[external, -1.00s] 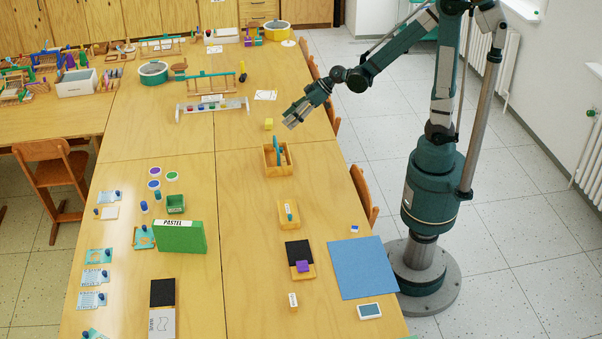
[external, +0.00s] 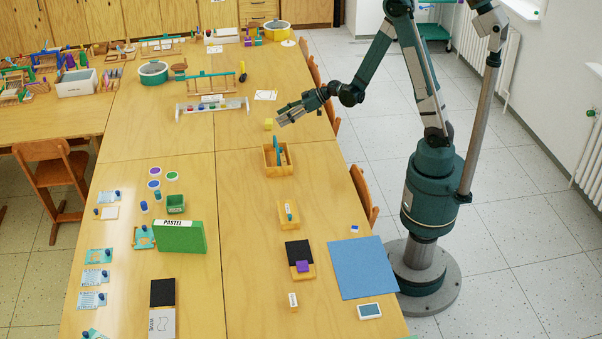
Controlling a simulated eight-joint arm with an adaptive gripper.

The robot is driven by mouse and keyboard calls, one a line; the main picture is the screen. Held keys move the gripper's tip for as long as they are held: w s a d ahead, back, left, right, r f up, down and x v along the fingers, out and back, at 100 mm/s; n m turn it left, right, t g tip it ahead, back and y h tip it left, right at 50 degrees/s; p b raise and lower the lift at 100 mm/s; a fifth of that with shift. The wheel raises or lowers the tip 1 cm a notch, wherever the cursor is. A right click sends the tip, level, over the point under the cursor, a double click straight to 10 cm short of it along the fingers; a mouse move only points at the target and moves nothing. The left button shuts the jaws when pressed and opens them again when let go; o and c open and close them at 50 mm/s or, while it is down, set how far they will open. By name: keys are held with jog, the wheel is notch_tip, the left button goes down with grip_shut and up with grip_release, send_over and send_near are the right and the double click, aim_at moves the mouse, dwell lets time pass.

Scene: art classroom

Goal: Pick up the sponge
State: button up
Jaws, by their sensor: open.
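A small yellow block (external: 268,124), which looks like the sponge, sits on the wooden table near its right side, just behind a wooden box. My gripper (external: 280,120) is open and empty. In the picture its fingertips are just to the right of the yellow block and point left and slightly down. I cannot tell exactly how high they are above the table. The block shows on its left and is not covered by the fingers.
The wooden box (external: 266,168) with an upright teal handle stands just in front of the block. A white rack (external: 212,106) with coloured pieces and a white card (external: 266,95) lie behind. Chairs (external: 364,193) line the right edge. Table left of the block is clear.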

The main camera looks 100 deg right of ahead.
jog(key=t+h, duration=0.1)
jog(key=h, duration=0.1)
send_near(269, 124)
jog(key=d, duration=0.1)
jog(key=s+d, duration=0.1)
jog(key=d, duration=0.1)
jog(key=shift+s+d+f+m+b, duration=0.1)
jog(key=shift+s+f+m+b, duration=0.05)
jog(key=shift+f+m+b, duration=0.2)
jog(key=shift+x, duration=1.3)
jog(key=shift+b+x, duration=0.75)
jog(key=shift+x, duration=1.85)
jog(key=shift+c, duration=0.5)
jog(key=c, duration=0.7)
